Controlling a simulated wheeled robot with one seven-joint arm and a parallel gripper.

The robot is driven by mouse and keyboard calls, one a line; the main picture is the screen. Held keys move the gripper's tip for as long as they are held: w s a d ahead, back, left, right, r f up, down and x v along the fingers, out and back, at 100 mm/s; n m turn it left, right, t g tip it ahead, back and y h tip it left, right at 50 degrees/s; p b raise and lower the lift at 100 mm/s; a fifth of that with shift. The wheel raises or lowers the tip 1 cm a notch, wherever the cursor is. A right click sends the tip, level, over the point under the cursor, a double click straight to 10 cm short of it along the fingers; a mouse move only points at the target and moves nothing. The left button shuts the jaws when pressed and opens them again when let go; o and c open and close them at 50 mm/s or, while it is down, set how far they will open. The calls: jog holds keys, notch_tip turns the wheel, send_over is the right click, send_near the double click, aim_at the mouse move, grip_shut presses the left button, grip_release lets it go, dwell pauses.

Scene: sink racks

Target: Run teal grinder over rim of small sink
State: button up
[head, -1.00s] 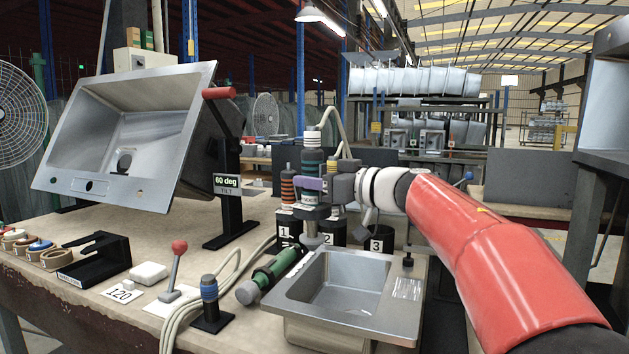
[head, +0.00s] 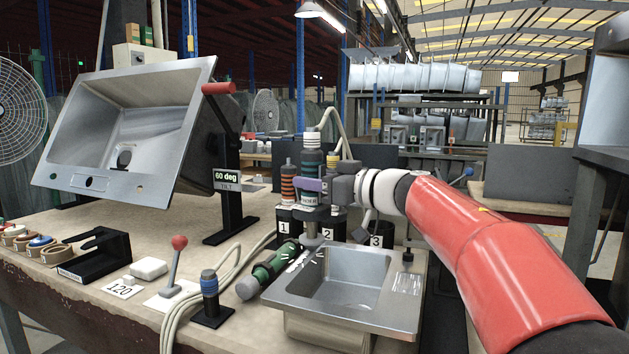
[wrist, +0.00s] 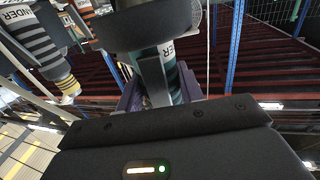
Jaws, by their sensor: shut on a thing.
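The teal grinder (head: 312,162) is upright in my gripper (head: 308,185), whose purple fingers are shut around its body. The wrist view also shows its teal band (wrist: 172,82) between the fingers. The grinder's lower end (head: 312,238) is at the back-left part of the small sink's rim; whether it touches cannot be told. The small sink (head: 289,298) is a steel basin on the bench. Short pale streaks show on its left rim near the grinder.
Black holders 1 (head: 285,228), 2 and 3 (head: 376,235) stand behind the small sink. An orange-banded grinder (head: 289,185) is in holder 1. A green tool (head: 270,268) lies left of the rim. The large tilted sink (head: 70,182) and a red-knobbed lever (head: 177,262) stand left.

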jog(key=shift+s+a+p, duration=0.8)
jog(key=shift+s+a, duration=0.75)
jog(key=shift+s, duration=2.65)
notch_tip(320, 180, up, 7)
jog(key=p, duration=0.1)
